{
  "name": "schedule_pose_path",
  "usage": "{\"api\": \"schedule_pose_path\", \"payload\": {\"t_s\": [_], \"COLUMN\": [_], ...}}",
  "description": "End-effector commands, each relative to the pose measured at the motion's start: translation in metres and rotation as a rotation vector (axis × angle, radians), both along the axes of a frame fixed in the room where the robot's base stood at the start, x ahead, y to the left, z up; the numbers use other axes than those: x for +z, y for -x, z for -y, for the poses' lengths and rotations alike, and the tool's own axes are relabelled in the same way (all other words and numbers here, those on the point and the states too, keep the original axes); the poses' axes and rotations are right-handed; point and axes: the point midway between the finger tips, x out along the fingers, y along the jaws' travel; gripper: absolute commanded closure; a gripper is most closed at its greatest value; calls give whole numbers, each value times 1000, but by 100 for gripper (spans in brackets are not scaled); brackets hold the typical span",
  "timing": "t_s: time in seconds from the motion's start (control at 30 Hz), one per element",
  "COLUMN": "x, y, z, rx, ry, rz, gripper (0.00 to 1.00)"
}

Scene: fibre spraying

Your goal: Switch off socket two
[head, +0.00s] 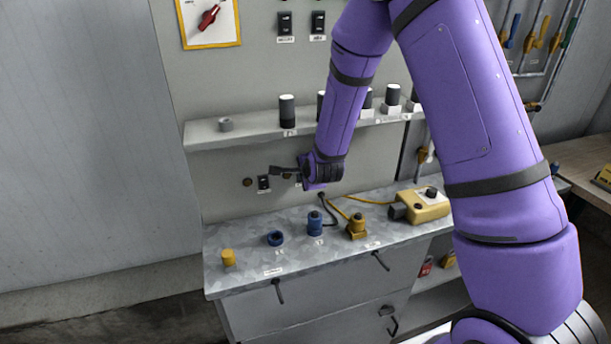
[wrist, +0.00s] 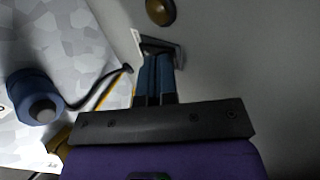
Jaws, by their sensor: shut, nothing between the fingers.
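My gripper (head: 275,171) is shut and empty, its dark fingers reaching left along the wall behind the bench. In the wrist view the shut fingers (wrist: 157,72) lie over the lower part of a dark switch (wrist: 164,44) with a pale plate. I cannot tell if they touch it. In the head view a small black switch (head: 264,184) with a white label sits on the wall just below the fingertips. Another small switch (head: 298,178) is partly hidden by the gripper. Which one is socket two, and the switch positions, cannot be read.
A brass round knob (head: 247,182) is left of the switches. The bench top (head: 235,279) holds a yellow plug (head: 228,257), a blue ring (head: 275,238), a blue connector (head: 315,222) and a yellow box (head: 425,205). A shelf (head: 250,136) runs above my gripper.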

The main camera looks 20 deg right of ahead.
Motion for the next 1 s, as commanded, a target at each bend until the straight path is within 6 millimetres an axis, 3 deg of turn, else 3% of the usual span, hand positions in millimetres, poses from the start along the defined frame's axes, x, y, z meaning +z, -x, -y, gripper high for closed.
{"api": "schedule_pose_path", "payload": {"t_s": [0.5,1.0], "x": [15,17], "y": [0,-1], "z": [0,-1], "rx": [1,1], "ry": [-1,-1], "rz": [0,0], "gripper": [100,100]}}
